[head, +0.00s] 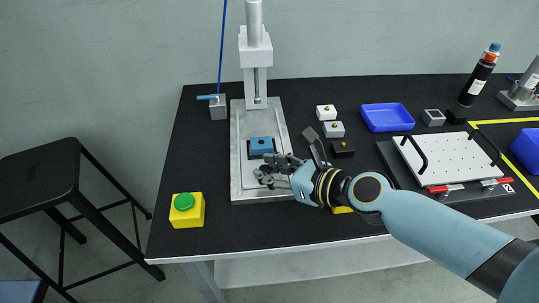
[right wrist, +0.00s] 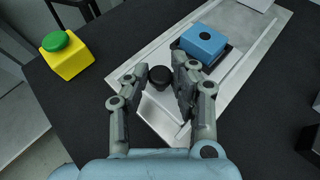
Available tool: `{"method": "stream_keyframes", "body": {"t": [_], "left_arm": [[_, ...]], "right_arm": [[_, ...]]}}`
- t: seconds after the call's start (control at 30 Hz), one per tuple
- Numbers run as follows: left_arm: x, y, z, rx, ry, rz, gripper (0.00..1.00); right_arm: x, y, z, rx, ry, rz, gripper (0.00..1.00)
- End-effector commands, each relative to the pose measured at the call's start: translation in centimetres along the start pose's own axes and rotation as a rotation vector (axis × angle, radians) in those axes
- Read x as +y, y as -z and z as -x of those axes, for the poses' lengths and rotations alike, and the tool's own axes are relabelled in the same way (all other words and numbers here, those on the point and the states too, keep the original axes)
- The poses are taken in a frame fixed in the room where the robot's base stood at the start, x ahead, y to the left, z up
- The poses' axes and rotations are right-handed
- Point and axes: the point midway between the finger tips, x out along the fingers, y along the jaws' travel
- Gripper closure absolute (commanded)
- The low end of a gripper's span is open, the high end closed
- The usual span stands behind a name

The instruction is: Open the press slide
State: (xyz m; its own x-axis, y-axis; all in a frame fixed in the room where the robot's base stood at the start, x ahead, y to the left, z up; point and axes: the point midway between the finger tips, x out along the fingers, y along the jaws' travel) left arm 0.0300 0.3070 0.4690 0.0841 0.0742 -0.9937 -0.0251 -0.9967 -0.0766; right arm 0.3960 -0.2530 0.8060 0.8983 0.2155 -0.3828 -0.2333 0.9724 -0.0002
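The press (head: 256,58) stands at the back of the black table, with a long silver base plate (head: 241,184) running forward from it. A blue block (head: 261,146) with a dark hole sits on a dark piece on this plate, in front of the ram; the right wrist view also shows the block (right wrist: 203,41). A round black knob (right wrist: 161,77) lies nearer than the block, between the two fingers of my right gripper (right wrist: 160,68). The fingers flank the knob closely, and I cannot tell whether both touch it. My left gripper is not in view.
A yellow box with a green button (head: 183,202) stands front left. Small white and black blocks (head: 334,129), a blue tray (head: 388,117) and a white perforated plate with black handles (head: 447,158) lie to the right. The table between button and base plate is clear.

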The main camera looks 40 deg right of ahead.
Motion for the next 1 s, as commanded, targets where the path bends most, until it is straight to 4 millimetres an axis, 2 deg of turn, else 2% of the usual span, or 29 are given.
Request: {"method": "stream_keyframes", "body": {"t": [0.03,0.13,0.47,0.6,0.77,1.0], "left_arm": [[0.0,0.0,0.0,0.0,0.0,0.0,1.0],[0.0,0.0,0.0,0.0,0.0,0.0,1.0],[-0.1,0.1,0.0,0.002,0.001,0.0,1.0],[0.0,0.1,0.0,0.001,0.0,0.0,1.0],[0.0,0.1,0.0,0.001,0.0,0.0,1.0],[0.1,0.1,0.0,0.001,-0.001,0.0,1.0]], "right_arm": [[0.0,0.0,0.0,0.0,0.001,0.0,0.69],[0.0,0.0,0.0,0.0,0.0,0.0,0.56],[-0.1,0.0,0.0,0.0,0.0,0.0,0.55],[-0.1,0.1,0.5,0.001,0.0,0.001,0.55],[0.0,0.1,3.2,0.003,-0.001,0.002,0.55],[0.0,0.1,9.2,0.004,-0.003,0.001,0.55]]}}
